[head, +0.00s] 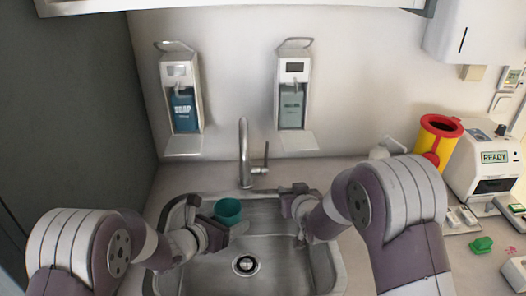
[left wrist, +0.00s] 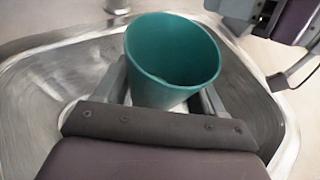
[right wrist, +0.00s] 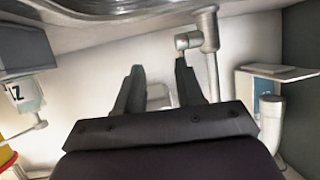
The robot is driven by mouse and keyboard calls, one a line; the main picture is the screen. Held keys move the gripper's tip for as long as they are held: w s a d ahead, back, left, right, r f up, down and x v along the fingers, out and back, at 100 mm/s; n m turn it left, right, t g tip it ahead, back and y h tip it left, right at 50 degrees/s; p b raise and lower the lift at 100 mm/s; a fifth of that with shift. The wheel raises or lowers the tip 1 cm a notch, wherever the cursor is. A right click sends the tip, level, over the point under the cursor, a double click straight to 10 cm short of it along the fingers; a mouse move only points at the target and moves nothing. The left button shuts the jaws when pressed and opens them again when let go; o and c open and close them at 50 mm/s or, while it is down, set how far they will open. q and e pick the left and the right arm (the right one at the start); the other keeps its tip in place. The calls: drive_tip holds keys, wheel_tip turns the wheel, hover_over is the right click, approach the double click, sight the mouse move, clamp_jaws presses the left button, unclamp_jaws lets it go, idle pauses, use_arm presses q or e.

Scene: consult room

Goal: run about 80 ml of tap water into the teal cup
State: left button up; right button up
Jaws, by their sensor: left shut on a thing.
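The teal cup (head: 228,209) is over the left part of the sink basin, its mouth up and slightly tilted in the left wrist view (left wrist: 172,55). I see no water in its visible inside; its bottom is hidden. My left gripper (head: 222,226) is shut on the cup, one finger on each side. The tap (head: 244,155) stands behind the basin with its lever (head: 260,168) on the right. I see no water stream. My right gripper (head: 284,190) is open and empty, in front and to the right of the lever. The tap also shows upside down in the right wrist view (right wrist: 210,60).
The steel sink (head: 300,268) has a drain (head: 246,265). A soap dispenser (head: 182,100) and a second dispenser (head: 292,100) hang on the wall. A yellow sharps bin (head: 437,145), a device reading READY (head: 490,165) and a green item (head: 481,245) are on the right counter.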

sight(267, 150)
drive_tip(key=w+a+r+t, duration=0.1)
drive_tip(key=w+a, duration=0.1)
drive_tip(key=w, duration=0.3)
drive_tip(key=w+a+r+t+y, duration=0.1)
drive_tip(key=w+t, duration=0.1)
drive_tip(key=w, duration=0.4)
drive_tip(key=w+a+r+t, duration=0.1)
drive_tip(key=w+a+r, duration=0.1)
drive_tip(key=w, duration=0.3)
drive_tip(key=shift+w+a+t+y, duration=0.2)
drive_tip(key=shift+a+t+y, duration=0.1)
drive_tip(key=shift+a, duration=0.05)
